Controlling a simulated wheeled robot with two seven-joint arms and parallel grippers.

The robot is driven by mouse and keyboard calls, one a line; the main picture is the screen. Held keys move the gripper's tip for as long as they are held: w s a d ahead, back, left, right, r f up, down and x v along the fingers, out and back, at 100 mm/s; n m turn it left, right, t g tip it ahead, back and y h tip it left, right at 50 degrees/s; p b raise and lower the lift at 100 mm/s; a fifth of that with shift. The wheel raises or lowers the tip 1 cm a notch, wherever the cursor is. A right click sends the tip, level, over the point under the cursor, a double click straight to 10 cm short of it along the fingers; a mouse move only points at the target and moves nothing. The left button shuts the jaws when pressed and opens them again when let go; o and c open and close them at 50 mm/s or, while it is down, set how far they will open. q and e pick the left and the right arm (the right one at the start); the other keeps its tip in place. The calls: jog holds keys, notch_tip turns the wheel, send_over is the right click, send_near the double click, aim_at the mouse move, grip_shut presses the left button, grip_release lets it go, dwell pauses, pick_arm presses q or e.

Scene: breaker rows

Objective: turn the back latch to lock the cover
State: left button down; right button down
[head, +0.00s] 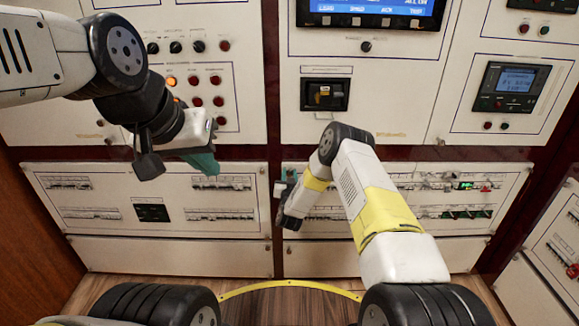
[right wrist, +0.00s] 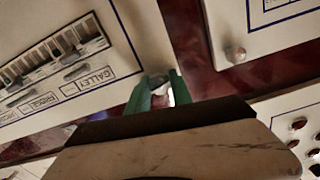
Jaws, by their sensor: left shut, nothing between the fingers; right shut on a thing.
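The cover is likely the white lower-right breaker panel (head: 509,200), with rows of breakers, partly hidden behind my right arm. My right gripper (head: 283,188) is at its upper left edge, beside the dark red strip. In the right wrist view, the green fingers (right wrist: 156,92) are shut on a small pale thing (right wrist: 164,95), apparently the back latch, at the panel's corner. The fingers hide most of it, so its angle cannot be told. My left gripper (head: 204,161) is shut and empty, in front of the left breaker panel (head: 150,178), away from the latch.
A small knob (head: 289,248) sits at the lower left edge of the right panel. In the right wrist view, a round metal knob (right wrist: 235,53) is on the neighbouring panel across the red strip. Upright panels with buttons and a screen (head: 374,8) stand behind.

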jog(key=n, duration=0.3)
jog(key=shift+a+n, duration=0.1)
jog(key=shift+n, duration=0.3)
jog(key=n, duration=0.3)
jog(key=shift+n, duration=0.3)
jog(key=n, duration=0.3)
jog(key=shift+n, duration=2.3)
jog(key=c, duration=1.1)
grip_release()
jog(key=shift+c, duration=0.2)
